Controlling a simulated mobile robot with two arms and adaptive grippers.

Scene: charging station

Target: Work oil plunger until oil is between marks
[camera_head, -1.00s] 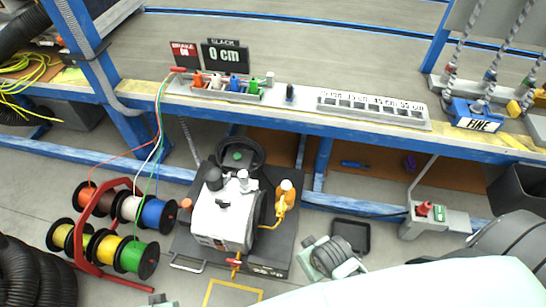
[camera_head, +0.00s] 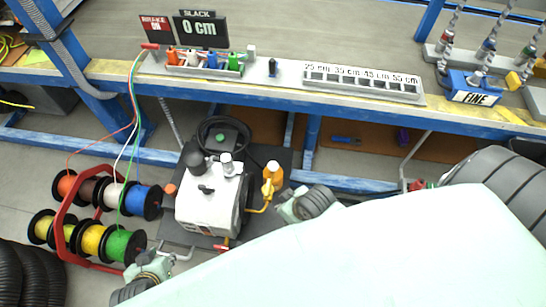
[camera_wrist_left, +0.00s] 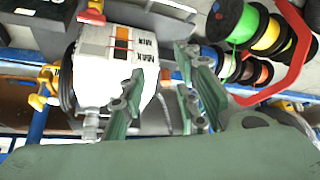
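A white oil unit (camera_head: 205,212) stands on a dark base under the bench. A yellow-orange fitting (camera_head: 272,180) rises at its right side, and a grey knob (camera_head: 227,166) and black cap (camera_head: 195,163) stand on top; I cannot tell which is the plunger. In the left wrist view, the unit's face has an orange and dark sight glass (camera_wrist_left: 121,40) beside MIN and MAX labels; the exact level is unclear. My left gripper (camera_head: 150,268) is left of the unit, its fingers apart and empty in the wrist view (camera_wrist_left: 165,98). My right gripper (camera_head: 287,207) is right of the unit; its fingers are unclear.
A red rack (camera_head: 68,225) with several wire spools stands left of the unit. The blue-framed bench (camera_head: 300,120) runs above, with coloured connectors and a slotted strip. A red handle (camera_head: 222,245) is at the unit's front. My pale green body covers the lower right.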

